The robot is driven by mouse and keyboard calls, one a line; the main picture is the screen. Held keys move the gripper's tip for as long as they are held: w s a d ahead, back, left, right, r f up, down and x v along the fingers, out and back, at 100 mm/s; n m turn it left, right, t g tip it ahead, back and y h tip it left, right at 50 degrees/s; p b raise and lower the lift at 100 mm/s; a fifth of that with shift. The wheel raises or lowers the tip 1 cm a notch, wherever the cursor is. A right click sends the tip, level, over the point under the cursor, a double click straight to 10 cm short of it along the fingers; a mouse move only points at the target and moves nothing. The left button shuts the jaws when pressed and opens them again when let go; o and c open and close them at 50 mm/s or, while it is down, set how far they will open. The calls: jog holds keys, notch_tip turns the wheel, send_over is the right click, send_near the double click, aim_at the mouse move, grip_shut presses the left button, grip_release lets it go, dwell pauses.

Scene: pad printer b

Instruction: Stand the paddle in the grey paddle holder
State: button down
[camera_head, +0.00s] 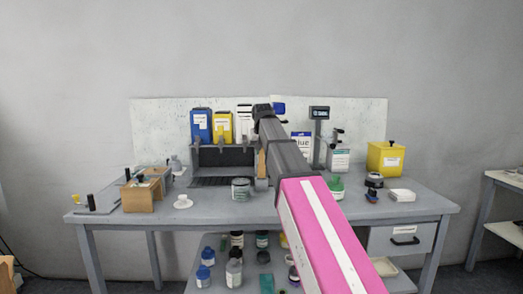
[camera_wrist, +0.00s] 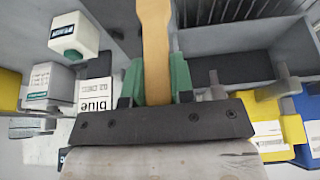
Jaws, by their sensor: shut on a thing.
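The paddle (camera_wrist: 156,50) is a flat, tan wooden piece in the wrist view. My gripper (camera_wrist: 157,82) is shut on it, with one green fingertip on each side. The paddle runs from the fingers to the top edge of that view, so its far end is out of frame. In the head view a tan strip of the paddle (camera_head: 262,163) shows beside my arm, above the bench and in front of the dark grey booth. My arm hides the gripper there. I cannot pick out the grey paddle holder with certainty in either view.
The grey bench (camera_head: 232,212) carries a dark-grilled booth (camera_head: 225,157), a tin (camera_head: 241,189), a wooden box (camera_head: 143,195), a white cup (camera_head: 183,202) and a yellow box (camera_head: 386,158). Blue (camera_head: 201,126) and yellow (camera_head: 223,127) containers stand above the booth.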

aim_at(262, 158)
jog(key=shift+f, duration=2.75)
dwell(3.4)
jog(key=c, duration=1.2)
grip_release()
jog(key=shift+r, duration=0.1)
jog(key=shift+r, duration=0.95)
jog(key=o, duration=0.6)
